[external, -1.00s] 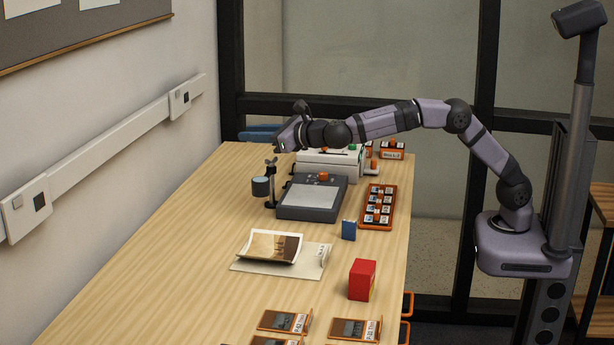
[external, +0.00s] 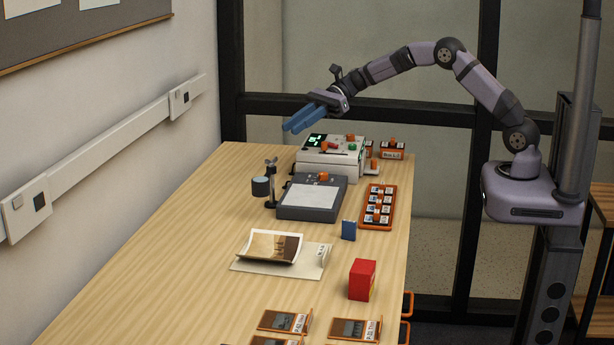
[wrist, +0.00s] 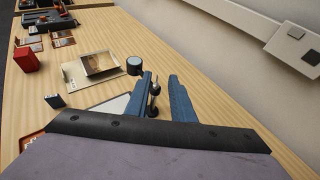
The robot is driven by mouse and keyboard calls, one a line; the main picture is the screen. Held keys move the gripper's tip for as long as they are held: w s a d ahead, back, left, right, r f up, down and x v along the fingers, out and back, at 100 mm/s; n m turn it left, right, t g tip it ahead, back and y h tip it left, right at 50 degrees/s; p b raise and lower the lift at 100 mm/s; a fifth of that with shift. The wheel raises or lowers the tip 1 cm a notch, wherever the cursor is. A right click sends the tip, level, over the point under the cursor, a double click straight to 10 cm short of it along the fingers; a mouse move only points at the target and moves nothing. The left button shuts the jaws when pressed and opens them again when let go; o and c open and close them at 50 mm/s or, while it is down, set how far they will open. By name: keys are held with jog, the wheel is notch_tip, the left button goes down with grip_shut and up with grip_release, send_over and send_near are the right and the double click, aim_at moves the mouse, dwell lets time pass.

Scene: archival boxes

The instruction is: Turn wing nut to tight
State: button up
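The wing nut (external: 271,162) is a small dark winged piece on top of a thin upright post at the left of the dark flat unit (external: 312,211). In the wrist view, the fingers (wrist: 160,80) are apart with nothing held. The wing nut (wrist: 154,89) shows in the gap between them, but lower down and not touched. Its exact turn is too small to tell.
A white machine (external: 330,160) with a green display and coloured knobs stands behind the dark unit. An orange tray (external: 366,222) of small parts, a blue box (external: 348,230), a red box (external: 362,280) and a photo on an envelope (external: 240,265) lie nearer. The left table side is clear.

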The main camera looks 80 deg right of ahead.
send_near(271, 162)
jog(key=shift+r+p+x, duration=0.15)
jog(key=shift+p+x, duration=0.45)
jog(key=shift+x, duration=1.25)
jog(key=shift+r+p+x, duration=0.2)
jog(key=shift+p+x, duration=0.4)
jog(key=shift+x, duration=1.3)
jog(key=shift+w, duration=0.15)
grip_shut()
